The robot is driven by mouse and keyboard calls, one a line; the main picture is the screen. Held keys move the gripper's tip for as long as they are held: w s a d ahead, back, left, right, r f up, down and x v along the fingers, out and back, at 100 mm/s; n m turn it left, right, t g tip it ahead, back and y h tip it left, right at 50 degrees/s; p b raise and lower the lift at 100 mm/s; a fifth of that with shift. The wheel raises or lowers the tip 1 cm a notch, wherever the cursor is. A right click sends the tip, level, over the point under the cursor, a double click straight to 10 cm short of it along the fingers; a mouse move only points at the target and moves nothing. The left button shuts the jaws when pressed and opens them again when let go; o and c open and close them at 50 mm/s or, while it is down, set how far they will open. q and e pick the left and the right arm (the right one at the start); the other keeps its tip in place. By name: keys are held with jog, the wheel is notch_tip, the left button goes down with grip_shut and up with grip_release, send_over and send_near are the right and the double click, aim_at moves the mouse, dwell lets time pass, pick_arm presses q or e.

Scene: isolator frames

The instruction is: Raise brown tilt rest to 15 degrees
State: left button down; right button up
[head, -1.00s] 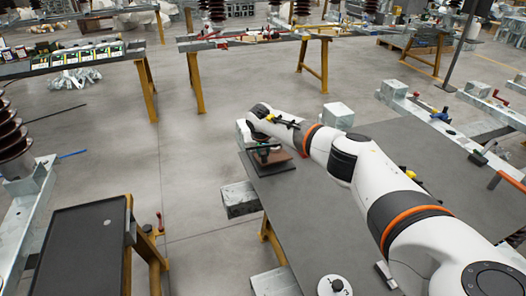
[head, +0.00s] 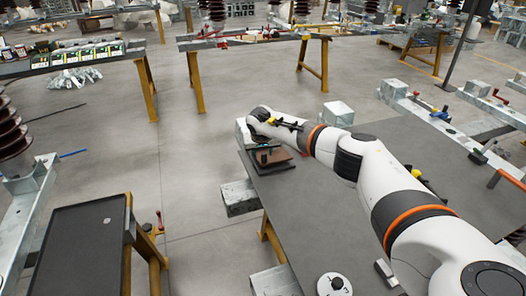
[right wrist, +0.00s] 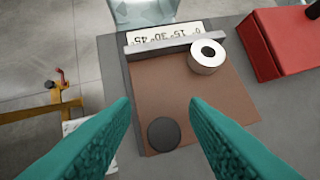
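A grey bar (right wrist: 160,48) and a scale label (right wrist: 165,33) marked 0, 15, 30, 45 lie along the far edge. I cannot tell the plate's angle. My right gripper (right wrist: 160,102) is open and empty over the plate, its teal fingers apart. My left gripper is not visible.
A red box (right wrist: 280,42) sits right of the rest in the right wrist view. A dark-topped cart (head: 80,245) stands left, across open floor.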

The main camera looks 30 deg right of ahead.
jog(key=shift+s+r, duration=0.15)
jog(key=shift+r, duration=0.4)
jog(key=v, duration=1.1)
jog(key=shift+f, duration=0.1)
